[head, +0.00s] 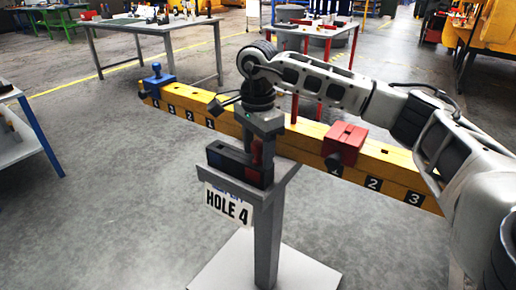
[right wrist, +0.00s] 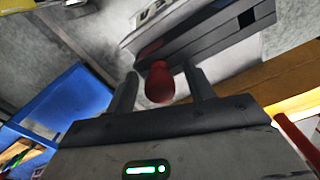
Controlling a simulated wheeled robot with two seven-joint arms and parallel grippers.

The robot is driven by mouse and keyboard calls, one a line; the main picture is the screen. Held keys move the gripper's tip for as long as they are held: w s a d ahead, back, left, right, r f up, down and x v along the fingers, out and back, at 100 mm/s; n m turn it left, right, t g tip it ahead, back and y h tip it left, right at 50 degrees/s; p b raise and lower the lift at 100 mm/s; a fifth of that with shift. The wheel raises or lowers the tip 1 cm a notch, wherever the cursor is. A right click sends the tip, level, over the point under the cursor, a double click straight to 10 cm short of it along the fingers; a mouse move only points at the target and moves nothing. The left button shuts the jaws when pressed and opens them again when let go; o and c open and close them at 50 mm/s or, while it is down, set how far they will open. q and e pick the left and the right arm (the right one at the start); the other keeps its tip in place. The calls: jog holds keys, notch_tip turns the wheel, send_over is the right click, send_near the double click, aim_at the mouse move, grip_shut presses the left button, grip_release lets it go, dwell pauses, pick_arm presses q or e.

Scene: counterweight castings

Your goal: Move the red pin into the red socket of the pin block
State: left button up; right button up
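The pin block (head: 232,165) is a dark block on a grey stand, with a blue part at left and a red part at right. The red pin (head: 257,150) stands upright at the block's red side and appears seated there; its lower end is hidden. My right gripper (head: 262,125) is just above the block, over the pin. In the right wrist view the pin's rounded red head (right wrist: 160,82) lies between the fingers of my right gripper (right wrist: 160,90), with gaps on both sides. The block (right wrist: 200,42) shows beyond it. My left gripper is out of view.
A yellow beam (head: 390,170) with numbered holes runs behind the stand. It carries a blue casting (head: 157,80) at left and a red casting (head: 344,142) at right. A thin red rod (head: 294,108) stands near its middle. A "HOLE 4" sign (head: 228,204) hangs below the block.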

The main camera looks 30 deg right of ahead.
notch_tip(320, 180, up, 16)
jog(key=p, duration=0.2)
jog(key=shift+f, duration=0.1)
dwell(0.8)
